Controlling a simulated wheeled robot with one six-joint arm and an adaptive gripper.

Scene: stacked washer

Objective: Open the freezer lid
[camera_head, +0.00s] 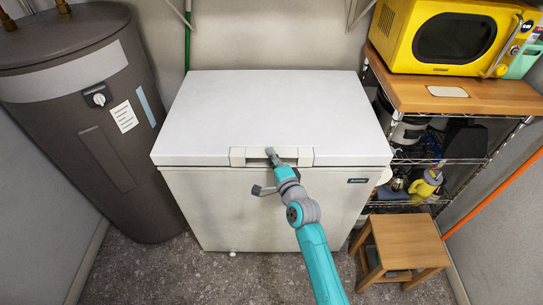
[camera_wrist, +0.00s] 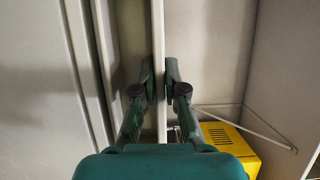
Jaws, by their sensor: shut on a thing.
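The white chest freezer (camera_head: 265,212) stands against the back wall. Its lid (camera_head: 275,105) lies flat and closed on the body. A pale handle (camera_head: 238,156) sits at the middle of the lid's front edge, partly hidden by my gripper. My gripper (camera_head: 271,156) reaches the handle from the front. In the wrist view, my gripper (camera_wrist: 160,78) has one finger on each side of a thin pale strip (camera_wrist: 158,25), apparently the handle's lip, and is shut on it.
A grey water heater (camera_head: 85,120) stands close on the left. On the right, a wire shelf with a wooden top (camera_head: 430,95) carries a yellow microwave (camera_head: 455,35), which also shows in the wrist view (camera_wrist: 228,142). A wooden stool (camera_head: 405,240) stands at the front right. Space above the lid is clear.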

